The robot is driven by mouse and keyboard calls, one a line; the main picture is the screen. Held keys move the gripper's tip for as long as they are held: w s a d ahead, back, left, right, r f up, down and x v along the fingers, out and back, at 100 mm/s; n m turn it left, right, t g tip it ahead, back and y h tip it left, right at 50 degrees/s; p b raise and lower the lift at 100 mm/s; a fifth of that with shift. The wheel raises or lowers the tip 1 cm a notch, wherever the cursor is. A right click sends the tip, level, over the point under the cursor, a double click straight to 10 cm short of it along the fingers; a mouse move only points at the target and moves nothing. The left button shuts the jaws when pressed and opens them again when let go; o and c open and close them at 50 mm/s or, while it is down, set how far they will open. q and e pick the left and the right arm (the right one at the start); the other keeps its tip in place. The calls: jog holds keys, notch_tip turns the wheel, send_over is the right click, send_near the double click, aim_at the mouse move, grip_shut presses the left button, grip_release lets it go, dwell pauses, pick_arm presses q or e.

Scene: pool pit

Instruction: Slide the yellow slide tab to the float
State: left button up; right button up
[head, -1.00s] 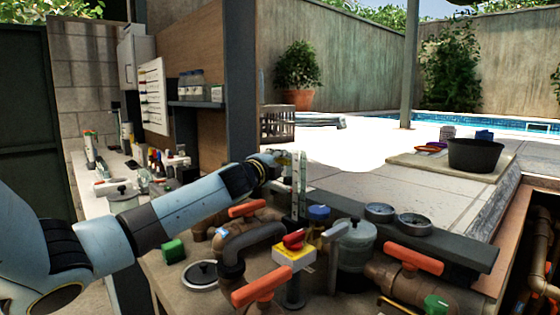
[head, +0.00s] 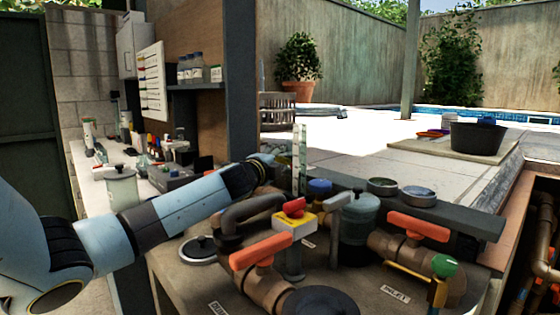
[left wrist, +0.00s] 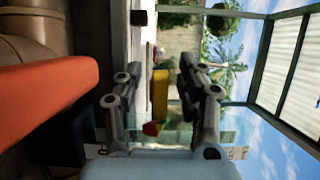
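The yellow slide tab (left wrist: 160,95) shows in the left wrist view between the two fingers of my left gripper (left wrist: 158,88). The fingers are apart, with a visible gap on each side of the tab. A small red piece (left wrist: 150,129), possibly the float, shows just below the tab in that view. In the head view a pale upright scale (head: 301,160) stands behind the pipework, and my left gripper (head: 284,157) is beside it, small and partly hidden. The tab cannot be made out there. My right gripper is not in view.
Orange-handled valves (head: 260,250) and a yellow box with a red knob (head: 290,220) stand in front of the scale. A blue cap (head: 320,186), a grey canister (head: 357,220) and round gauges (head: 418,193) stand right of it. An orange handle (left wrist: 50,95) is close in the left wrist view.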

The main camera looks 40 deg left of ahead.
aim_at(279, 157)
pick_arm(q)
jog(key=shift+r, duration=0.1)
notch_tip(279, 157, up, 10)
jog(key=shift+f, duration=0.1)
dwell(0.3)
jog(key=shift+s+d+f, duration=0.1)
jog(key=shift+s, duration=0.25)
jog(key=p+v, duration=0.4)
jog(key=v, duration=0.7)
jog(key=shift+s, duration=0.35)
jog(key=shift+d, duration=0.1)
